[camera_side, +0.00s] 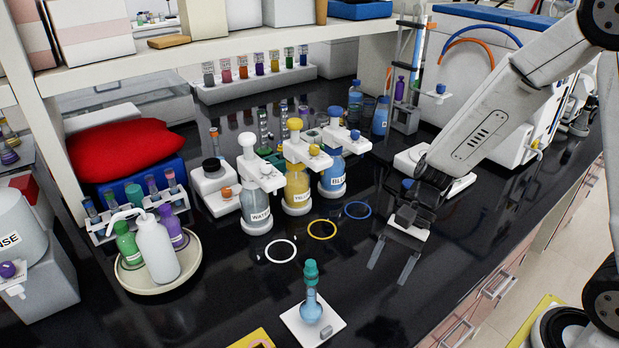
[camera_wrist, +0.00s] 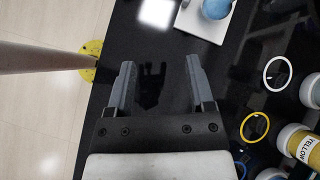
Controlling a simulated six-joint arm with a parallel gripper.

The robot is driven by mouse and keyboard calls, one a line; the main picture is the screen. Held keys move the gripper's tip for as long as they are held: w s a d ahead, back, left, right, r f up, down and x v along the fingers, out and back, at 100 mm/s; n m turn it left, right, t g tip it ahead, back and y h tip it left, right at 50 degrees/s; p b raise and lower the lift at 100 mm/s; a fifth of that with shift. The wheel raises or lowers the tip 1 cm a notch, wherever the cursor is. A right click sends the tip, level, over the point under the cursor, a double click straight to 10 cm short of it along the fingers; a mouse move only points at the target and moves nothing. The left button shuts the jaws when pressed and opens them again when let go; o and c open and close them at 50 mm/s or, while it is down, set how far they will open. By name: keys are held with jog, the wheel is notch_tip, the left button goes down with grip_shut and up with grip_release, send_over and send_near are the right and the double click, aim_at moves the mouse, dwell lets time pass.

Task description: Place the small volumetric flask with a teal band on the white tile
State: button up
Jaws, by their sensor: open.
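A small volumetric flask (camera_side: 311,307) with blue liquid and a teal band and stopper at its neck stands upright on the white tile (camera_side: 333,314) at the front of the black bench. In the wrist view the flask (camera_wrist: 216,8) is cut by the top edge, on the tile (camera_wrist: 193,28). My gripper (camera_side: 390,270) is open and empty, to the right of the flask and apart from it, over the bench. In the wrist view the jaws (camera_wrist: 160,64) have only bench between them.
A small grey piece (camera_side: 326,332) lies on the tile. White (camera_side: 281,251), yellow (camera_side: 322,229) and blue (camera_side: 357,210) rings lie behind, before the water (camera_side: 257,208), yellow (camera_side: 297,190) and blue (camera_side: 333,178) bottles. A round tray (camera_side: 135,283) holds bottles at left. Bench between gripper and tile is clear.

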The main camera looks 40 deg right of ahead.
jog(key=d+r+n+t+h, duration=0.1)
jog(key=d+n+t+h, duration=0.3)
jog(key=d+n+h, duration=0.4)
jog(key=d+n, duration=0.1)
jog(key=n, duration=0.3)
jog(key=shift+s, duration=0.3)
jog(key=shift+d, duration=0.1)
dwell(0.6)
